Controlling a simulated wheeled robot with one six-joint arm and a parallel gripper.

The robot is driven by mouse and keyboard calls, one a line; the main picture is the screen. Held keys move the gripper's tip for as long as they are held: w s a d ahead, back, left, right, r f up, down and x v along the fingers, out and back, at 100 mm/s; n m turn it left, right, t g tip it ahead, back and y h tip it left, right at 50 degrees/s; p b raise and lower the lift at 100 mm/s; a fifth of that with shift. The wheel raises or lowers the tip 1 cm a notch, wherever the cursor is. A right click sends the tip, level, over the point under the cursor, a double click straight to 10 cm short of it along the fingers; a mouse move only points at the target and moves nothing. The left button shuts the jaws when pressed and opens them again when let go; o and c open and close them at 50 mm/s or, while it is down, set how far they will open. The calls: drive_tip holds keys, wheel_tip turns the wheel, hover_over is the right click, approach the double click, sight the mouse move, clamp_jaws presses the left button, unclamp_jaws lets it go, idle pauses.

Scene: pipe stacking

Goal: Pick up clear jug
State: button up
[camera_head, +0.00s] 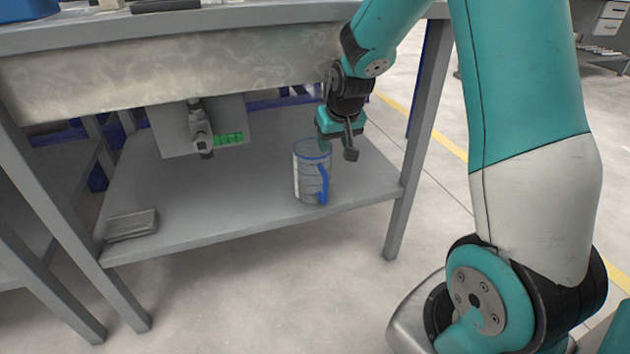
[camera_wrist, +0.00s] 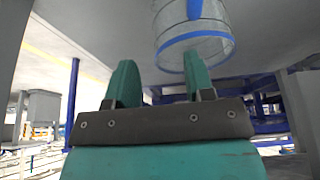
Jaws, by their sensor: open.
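The clear jug (camera_head: 312,172) stands upright on the lower shelf of the workbench, near its right front, with a blue rim and a blue handle on its right side. My gripper (camera_head: 338,142) is open and empty. In the head view it is by the top right of the jug, with one finger hanging apart from the jug. In the wrist view the jug (camera_wrist: 193,38) appears inverted at the top, beyond the two teal fingers (camera_wrist: 160,82). The right finger overlaps its rim there; I cannot tell if they touch.
The shelf (camera_head: 220,215) lies under the bench top (camera_head: 180,75), which leaves limited height. A grey flat object (camera_head: 132,225) lies at the shelf's left front. A grey box with a valve-like fitting (camera_head: 200,128) hangs below the bench. A bench leg (camera_head: 415,150) stands right of the jug.

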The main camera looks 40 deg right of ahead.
sight(330, 145)
drive_tip(key=w+f, duration=0.1)
drive_tip(key=w+f+b, duration=0.1)
drive_tip(key=f, duration=0.1)
drive_tip(key=shift+w+d+b, duration=0.15)
drive_tip(key=shift+d+b, duration=0.15)
drive_tip(key=shift+d, duration=0.05)
drive_tip(key=shift+r, duration=0.1)
